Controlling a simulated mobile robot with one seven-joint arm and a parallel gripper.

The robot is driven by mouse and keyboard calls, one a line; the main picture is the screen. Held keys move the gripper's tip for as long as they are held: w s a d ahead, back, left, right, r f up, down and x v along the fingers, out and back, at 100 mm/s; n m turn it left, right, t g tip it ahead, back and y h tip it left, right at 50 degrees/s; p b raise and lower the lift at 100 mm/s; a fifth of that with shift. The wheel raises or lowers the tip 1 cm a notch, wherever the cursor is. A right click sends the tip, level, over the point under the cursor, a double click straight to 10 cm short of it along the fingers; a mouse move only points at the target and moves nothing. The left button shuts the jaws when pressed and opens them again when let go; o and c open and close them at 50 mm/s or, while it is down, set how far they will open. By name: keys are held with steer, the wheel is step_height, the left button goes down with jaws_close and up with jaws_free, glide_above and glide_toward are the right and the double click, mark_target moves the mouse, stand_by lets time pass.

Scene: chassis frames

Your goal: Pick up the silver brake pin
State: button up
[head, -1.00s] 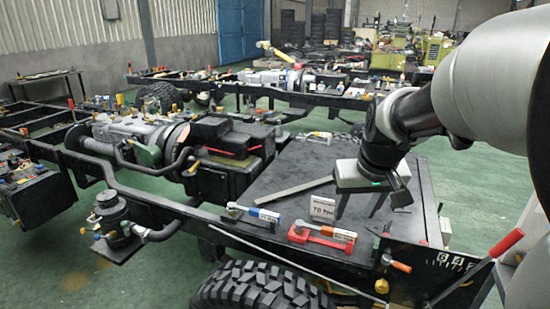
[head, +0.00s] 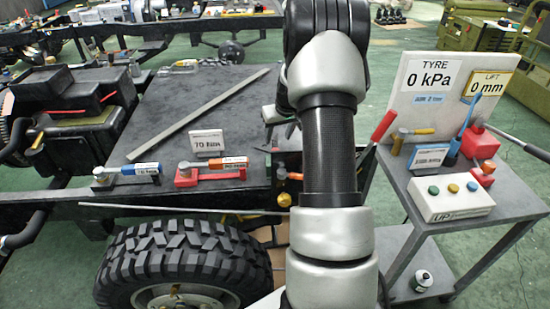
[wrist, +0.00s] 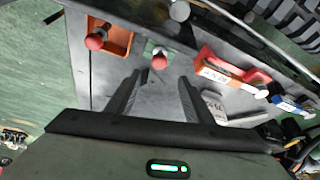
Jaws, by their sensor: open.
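No silver brake pin can be made out with certainty. My gripper (wrist: 159,76) is open and empty over the dark chassis deck. Just past its fingertips is a red knob (wrist: 159,61) on a green plate. A second red knob (wrist: 95,41) sits on an orange holder (wrist: 116,42) to the left. In the head view my arm hides most of the gripper.
A red-based wrench (head: 210,173) and a blue-handled wrench (head: 127,173) lie on the deck's front edge, by a 70 Nm sign (head: 208,142). A long grey bar (head: 200,108) crosses the deck. A tool cart (head: 408,212) stands right, a tyre (head: 185,265) below.

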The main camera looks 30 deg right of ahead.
mark_target(276, 148)
steer(key=x, duration=0.7)
steer(key=shift+s+f, duration=0.3)
steer(key=shift+w+d+f, duration=0.1)
steer(key=shift+w+f, duration=0.2)
steer(key=shift+f, duration=0.2)
jaws_close()
